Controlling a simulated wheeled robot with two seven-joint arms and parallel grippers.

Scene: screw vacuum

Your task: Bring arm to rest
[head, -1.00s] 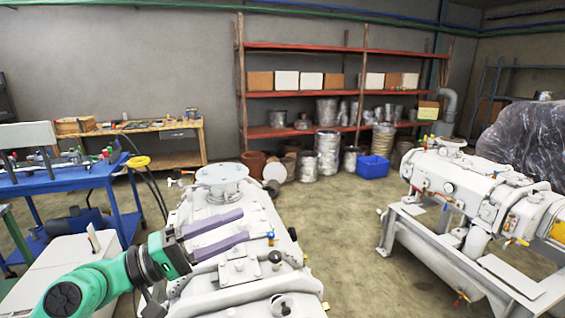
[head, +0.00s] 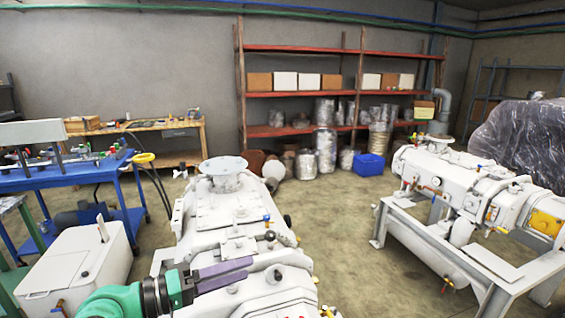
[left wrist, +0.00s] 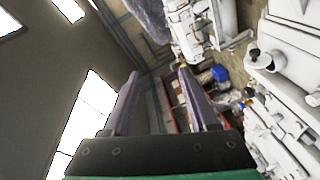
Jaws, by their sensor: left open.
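My left arm is green with a dark wrist, and its gripper (head: 250,268) has two long purple fingers. In the head view it is low, at the near end of the white vacuum pump (head: 225,208), with its fingers pointing right. In the left wrist view the two fingers (left wrist: 160,90) stand well apart with nothing between them. The gripper is open and empty. It overlaps the pump's near end in the picture; I cannot tell whether it touches. My right gripper is not in view.
A second pump (head: 470,190) stands on a frame at the right. A blue cart (head: 75,178) and a white box (head: 75,265) are at the left. A wooden bench (head: 165,138), red shelves (head: 300,94) and a blue bin (head: 369,164) stand behind. The floor between the pumps is clear.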

